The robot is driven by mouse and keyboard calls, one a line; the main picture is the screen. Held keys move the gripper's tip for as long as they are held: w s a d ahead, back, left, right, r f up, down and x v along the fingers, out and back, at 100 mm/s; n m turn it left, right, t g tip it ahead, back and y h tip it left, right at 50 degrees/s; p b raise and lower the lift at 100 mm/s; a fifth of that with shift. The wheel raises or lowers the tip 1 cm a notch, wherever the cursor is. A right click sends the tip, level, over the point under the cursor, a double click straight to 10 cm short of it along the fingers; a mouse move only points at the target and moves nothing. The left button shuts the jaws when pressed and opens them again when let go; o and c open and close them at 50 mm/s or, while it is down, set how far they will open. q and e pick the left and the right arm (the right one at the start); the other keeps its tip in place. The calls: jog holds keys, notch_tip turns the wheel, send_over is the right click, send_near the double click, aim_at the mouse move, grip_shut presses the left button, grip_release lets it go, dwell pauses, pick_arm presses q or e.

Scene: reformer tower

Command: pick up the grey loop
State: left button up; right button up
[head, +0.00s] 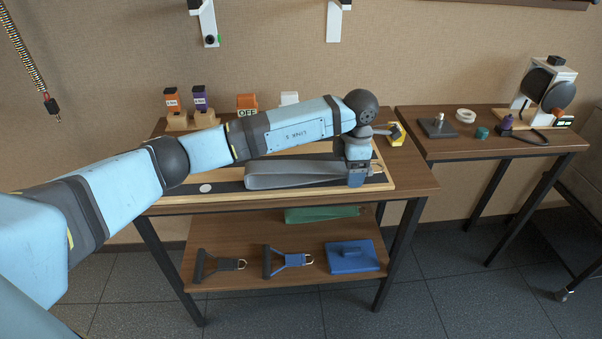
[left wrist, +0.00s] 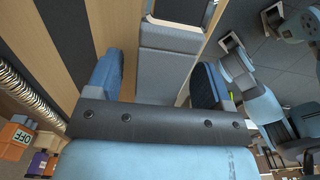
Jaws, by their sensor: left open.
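The grey loop (head: 285,174) is a flattened band lying on the wooden-edged board on the table, in the middle of the head view. Its right end reaches my left gripper (head: 357,178), which points down over the right part of the board. In the left wrist view the grey loop (left wrist: 168,65) shows between the two blue fingers. The fingers are open, one on each side of it, with a gap visible at both sides. The fingertips' exact height against the board is hard to tell. My right gripper is not seen.
An orange box marked OFF (head: 247,102) and small orange and purple blocks stand behind the board. A yellow item (head: 396,134) is at the table's right. The lower shelf (head: 300,286) holds handles and a blue block (head: 352,257). A side table (head: 470,148) stands right.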

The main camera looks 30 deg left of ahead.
pick_arm(q)
jog(key=c, duration=1.3)
